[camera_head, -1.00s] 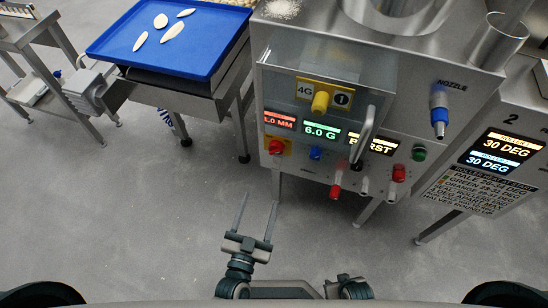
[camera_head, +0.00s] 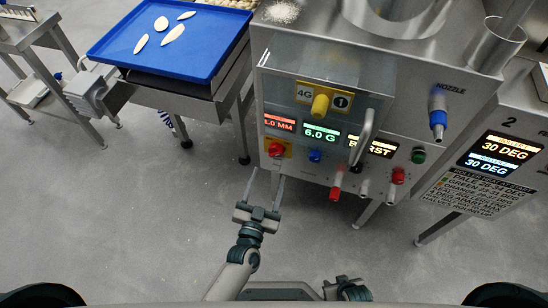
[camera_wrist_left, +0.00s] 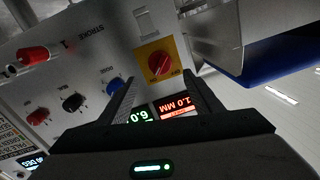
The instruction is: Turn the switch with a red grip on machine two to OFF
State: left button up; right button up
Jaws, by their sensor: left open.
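A red-gripped rotary switch (camera_head: 277,149) on a yellow plate sits at the lower left of the steel machine's front panel. My left gripper (camera_head: 268,176) is open and empty, just below the switch in the head view. In the wrist view its two fingers (camera_wrist_left: 163,98) point toward the panel, with the switch beyond their tips and not touched. My right gripper (camera_head: 347,289) is at the bottom edge; its fingers cannot be made out.
A blue tray (camera_head: 120,57) with pasta pieces stands at left. The floor below is clear.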

aim_at(275, 156)
pick_arm(q)
jog(key=x, duration=0.8)
jog(key=shift+w, duration=0.1)
jog(key=c, duration=1.1)
